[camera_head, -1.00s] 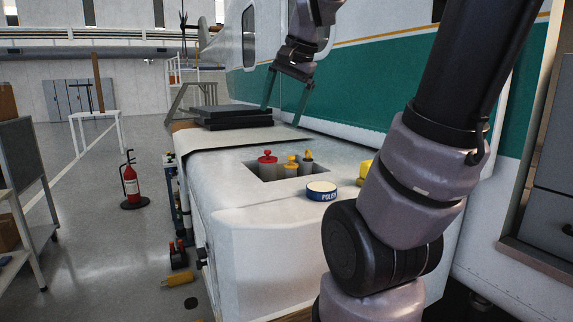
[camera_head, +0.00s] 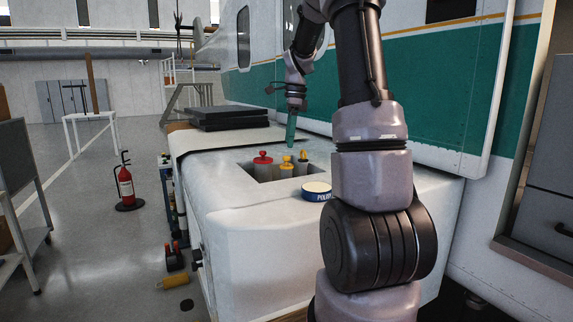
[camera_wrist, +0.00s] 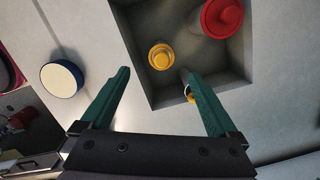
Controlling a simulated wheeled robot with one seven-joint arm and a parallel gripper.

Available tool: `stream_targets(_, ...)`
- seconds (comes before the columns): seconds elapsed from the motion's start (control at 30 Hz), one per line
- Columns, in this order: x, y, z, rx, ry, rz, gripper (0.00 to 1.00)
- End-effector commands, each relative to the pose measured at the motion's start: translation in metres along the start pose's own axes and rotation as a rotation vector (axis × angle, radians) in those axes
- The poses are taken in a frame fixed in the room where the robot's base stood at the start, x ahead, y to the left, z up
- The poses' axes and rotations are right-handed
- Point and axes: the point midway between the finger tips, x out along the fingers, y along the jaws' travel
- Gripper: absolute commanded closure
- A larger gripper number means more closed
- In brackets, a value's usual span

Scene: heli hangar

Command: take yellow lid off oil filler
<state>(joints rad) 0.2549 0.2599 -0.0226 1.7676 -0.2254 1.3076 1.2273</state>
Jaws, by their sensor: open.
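A recessed well (camera_head: 262,178) in the white cowling holds a red cap (camera_head: 263,158) and two yellow-topped fittings. The nearer yellow lid (camera_head: 286,164) is round; in the wrist view it is the larger yellow disc (camera_wrist: 160,57). The other yellow top (camera_head: 303,156) is behind it; in the wrist view it is mostly hidden by my right finger (camera_wrist: 190,97). I cannot tell by markings which is the oil filler. My gripper (camera_head: 290,142) is open above the well. In the wrist view its fingertips (camera_wrist: 158,72) are spread with nothing between them; the round lid is just beyond.
A blue and white tin (camera_head: 317,190) stands on the cowling beside the well. Black flat pads (camera_head: 228,118) lie behind it. The green-striped aircraft wall (camera_head: 410,100) rises close behind my arm. A fire extinguisher (camera_head: 125,185) stands on the floor at left.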

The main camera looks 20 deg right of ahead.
Motion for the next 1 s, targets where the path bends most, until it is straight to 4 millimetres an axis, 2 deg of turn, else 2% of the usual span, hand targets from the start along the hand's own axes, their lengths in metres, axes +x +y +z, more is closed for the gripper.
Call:
stream_targets(0.1,0.015,0.001,0.000,-0.001,0.000,0.002,0.05)
stream_targets(0.27,0.026,0.000,0.001,-0.002,-0.001,0.002,0.05)
stream_targets(0.53,0.064,-0.003,0.001,-0.002,-0.001,0.001,0.05)
stream_targets(0.67,0.072,-0.003,0.001,-0.003,-0.001,-0.002,0.05)
stream_targets(0.87,0.072,-0.003,0.001,-0.003,-0.001,-0.002,0.05)
stream_targets(1.0,0.072,-0.003,0.002,-0.003,-0.001,-0.002,0.58)
